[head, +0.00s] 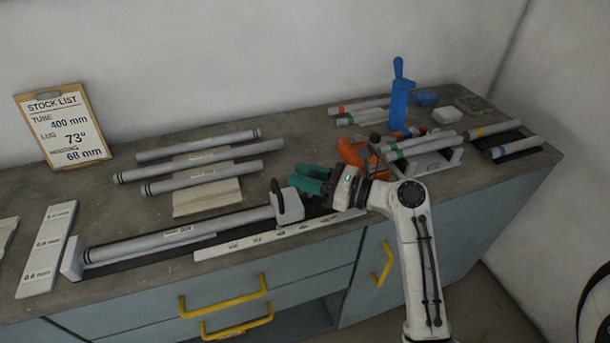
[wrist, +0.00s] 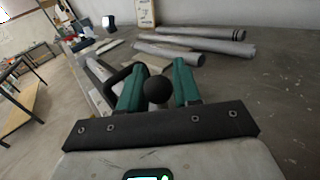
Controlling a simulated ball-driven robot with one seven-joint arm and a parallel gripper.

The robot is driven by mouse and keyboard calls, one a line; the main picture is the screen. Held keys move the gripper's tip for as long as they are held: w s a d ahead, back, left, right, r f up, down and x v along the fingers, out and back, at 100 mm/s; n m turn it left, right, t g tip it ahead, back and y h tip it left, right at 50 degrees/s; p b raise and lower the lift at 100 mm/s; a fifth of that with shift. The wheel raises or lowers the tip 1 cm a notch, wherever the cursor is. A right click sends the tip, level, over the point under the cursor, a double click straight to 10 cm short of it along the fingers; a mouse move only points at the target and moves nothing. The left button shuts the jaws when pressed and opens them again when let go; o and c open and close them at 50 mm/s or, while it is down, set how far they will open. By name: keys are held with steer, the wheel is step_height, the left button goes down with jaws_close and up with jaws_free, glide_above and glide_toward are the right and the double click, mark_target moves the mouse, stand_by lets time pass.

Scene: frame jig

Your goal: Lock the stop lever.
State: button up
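The stop block (head: 289,206) is a light grey piece at the right end of the long tube on the jig rail. Its dark stop lever (head: 276,187) stands up from the block's left side. In the wrist view a black ball knob (wrist: 156,90) shows between my fingers, with a dark curved bar (wrist: 116,80) behind the left finger. My gripper (head: 296,178) has green fingers and is just right of the lever in the head view. In the wrist view (wrist: 161,75) the fingers stand apart. Whether either finger touches the knob is unclear.
A tube (head: 180,238) lies along the jig rail, with an end block (head: 73,258) at left. Several loose tubes (head: 200,147) lie behind. An orange tool (head: 354,154) and a blue upright tool (head: 399,105) stand right of my gripper. A white ruler strip (head: 270,237) lies in front.

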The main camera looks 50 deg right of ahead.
jaws_close()
steer(key=n+b, duration=0.1)
steer(key=s+a+n+t+b, duration=0.1)
steer(key=b, duration=0.1)
steer(key=shift+s+f+t+y, duration=0.2)
steer(key=shift+f+t+y, duration=0.1)
steer(key=shift+y, duration=0.1)
steer(key=shift+s+a+r+n+t+y+b, duration=0.15)
steer(key=shift+s+n+t+y+b, duration=0.15)
steer(key=shift+n+b, duration=0.45)
steer(key=shift+s+r+n, duration=0.1)
steer(key=shift+r+n, duration=0.05)
steer(key=shift+n, duration=0.1)
steer(key=shift+o, duration=0.7)
jaws_free()
